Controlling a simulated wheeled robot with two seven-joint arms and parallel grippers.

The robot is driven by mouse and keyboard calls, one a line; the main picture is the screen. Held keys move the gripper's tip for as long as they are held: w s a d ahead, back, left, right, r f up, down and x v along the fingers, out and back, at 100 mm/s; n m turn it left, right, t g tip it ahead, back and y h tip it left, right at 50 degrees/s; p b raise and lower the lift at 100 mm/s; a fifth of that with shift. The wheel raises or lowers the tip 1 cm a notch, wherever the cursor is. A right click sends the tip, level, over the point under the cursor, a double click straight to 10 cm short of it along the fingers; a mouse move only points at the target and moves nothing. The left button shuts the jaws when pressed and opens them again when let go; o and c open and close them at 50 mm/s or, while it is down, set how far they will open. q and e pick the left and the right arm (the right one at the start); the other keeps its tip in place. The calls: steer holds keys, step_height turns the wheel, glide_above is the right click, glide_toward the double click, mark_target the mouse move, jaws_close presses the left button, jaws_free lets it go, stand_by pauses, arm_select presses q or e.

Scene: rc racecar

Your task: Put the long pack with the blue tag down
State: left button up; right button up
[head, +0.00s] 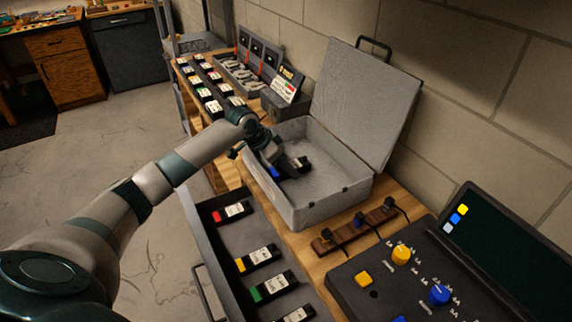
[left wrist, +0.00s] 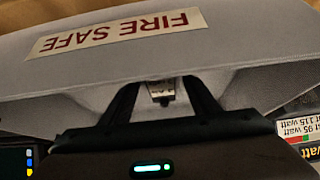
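The long black pack with the blue tag (head: 275,172) is low inside the open grey case (head: 338,190) in the head view. Its blue end points left, and part of its pale label shows to the right of my fingers. My left gripper (head: 286,164) reaches over the case's front wall and is around the pack's middle. In the left wrist view a pale piece of the pack (left wrist: 161,92) fills most of the gap between my left fingertips, so the gripper looks shut on it. Whether the pack touches the case floor is hidden. My right gripper is not in view.
The case's raised lid (head: 362,100) stands at the wall side. A drawer (head: 218,252) with several tagged packs is in front. A charger box (head: 285,100) stands left of the case, a console (head: 400,290) right. The right part of the case floor is clear.

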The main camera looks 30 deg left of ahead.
arm_select(q)
steer(key=shift+r, duration=0.15)
steer(key=b+v, duration=0.2)
steer(key=v, duration=1)
steer(key=shift+b, duration=0.3)
stand_by(0.4)
